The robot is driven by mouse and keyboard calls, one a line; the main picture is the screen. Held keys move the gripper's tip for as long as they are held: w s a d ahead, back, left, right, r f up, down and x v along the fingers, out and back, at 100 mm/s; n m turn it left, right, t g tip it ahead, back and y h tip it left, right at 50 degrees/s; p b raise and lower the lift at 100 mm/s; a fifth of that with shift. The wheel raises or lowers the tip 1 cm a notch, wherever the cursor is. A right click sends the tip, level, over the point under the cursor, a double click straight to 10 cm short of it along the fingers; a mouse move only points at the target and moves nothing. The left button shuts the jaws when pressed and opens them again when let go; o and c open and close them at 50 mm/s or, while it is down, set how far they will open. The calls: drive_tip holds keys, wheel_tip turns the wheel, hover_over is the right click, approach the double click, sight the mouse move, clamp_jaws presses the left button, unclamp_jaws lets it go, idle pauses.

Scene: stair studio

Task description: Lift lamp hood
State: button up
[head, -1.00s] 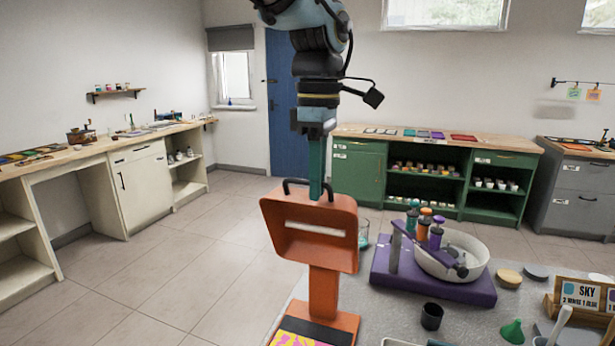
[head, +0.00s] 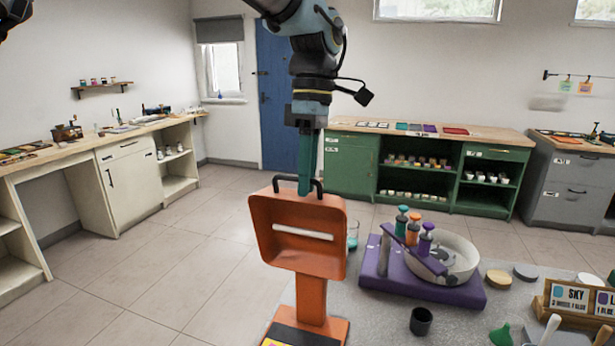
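The lamp is orange, with a box-shaped hood (head: 260,235) on an upright orange post (head: 311,300). The hood's open side faces me and shows a pale light strip inside. A black arched handle (head: 275,184) stands on top of the hood. My gripper (head: 305,190) points straight down from above, its teal fingers overlapping the handle's middle at the hood's top edge. I see the fingers edge-on, so their gap is hidden. I cannot tell whether they touch the handle.
Right of the lamp, a purple stand (head: 450,294) holds a white bowl (head: 458,254) and several coloured pump bottles. Open floor lies to the left.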

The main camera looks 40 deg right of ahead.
drive_tip(key=o, duration=0.3)
drive_tip(key=r, duration=0.3)
drive_tip(key=d+r+b, duration=0.1)
drive_tip(key=r, duration=0.3)
drive_tip(key=w+d+r+b, duration=0.1)
drive_tip(key=r, duration=0.2)
drive_tip(key=shift+r, duration=0.35)
drive_tip(key=w+a+f+m+h+b, duration=0.2)
drive_tip(key=w+a+f+m, duration=0.1)
drive_tip(key=w+a+f, duration=1.5)
drive_tip(key=s+a+f+m+t, duration=0.1)
drive_tip(key=a+f, duration=0.3)
drive_tip(key=a, duration=0.4)
drive_tip(key=s+a+f+m+b, duration=0.1)
drive_tip(key=a+f, duration=0.3)
drive_tip(key=a, duration=0.5)
drive_tip(key=s+a+f+m+t, duration=0.1)
drive_tip(key=a+f, duration=0.3)
drive_tip(key=a, duration=0.5)
drive_tip(key=shift+s+f+m+t, duration=0.3)
drive_tip(key=shift+s+f+m, duration=0.1)
drive_tip(key=shift+m, duration=0.2)
